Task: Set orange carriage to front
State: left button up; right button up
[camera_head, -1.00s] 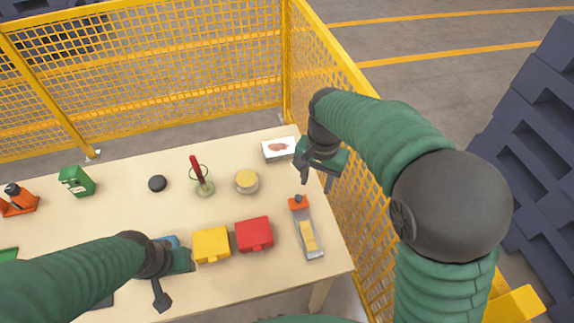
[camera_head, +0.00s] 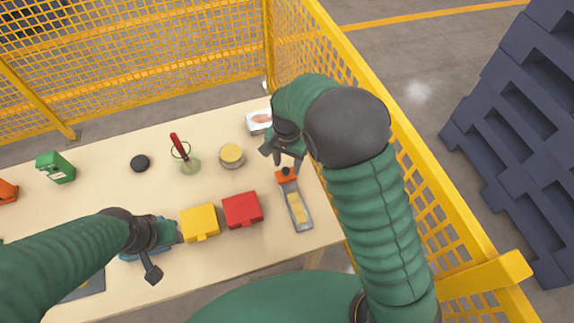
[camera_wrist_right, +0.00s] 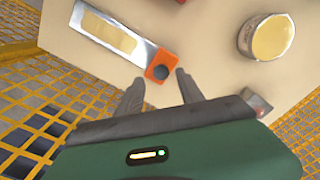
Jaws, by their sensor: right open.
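The orange carriage (camera_head: 286,174) with a dark round knob sits at the far end of a grey metal rail (camera_head: 299,209) with a yellow strip, near the table's right edge. In the right wrist view the carriage (camera_wrist_right: 161,68) lies just beyond my fingertips. My right gripper (camera_head: 285,161) is open, with its fingers (camera_wrist_right: 158,88) apart and pointing at the carriage; I see no contact. My left gripper (camera_head: 150,262) is at the table's front left by a blue box (camera_head: 150,252); its jaw state is unclear.
A red box (camera_head: 242,209) and a yellow box (camera_head: 199,221) stand left of the rail. A round tin (camera_head: 231,156), a glass jar with a red-handled tool (camera_head: 188,163) and a white box (camera_head: 259,122) stand behind. Yellow mesh fence (camera_head: 330,60) borders the table.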

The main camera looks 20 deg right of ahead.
jog(key=shift+a+f, duration=0.1)
jog(key=shift+f, duration=0.5)
jog(key=shift+a+f, duration=0.25)
jog(key=shift+a, duration=0.1)
jog(key=shift+d, duration=0.25)
jog(key=c, duration=0.7)
grip_shut()
jog(key=shift+a, duration=0.1)
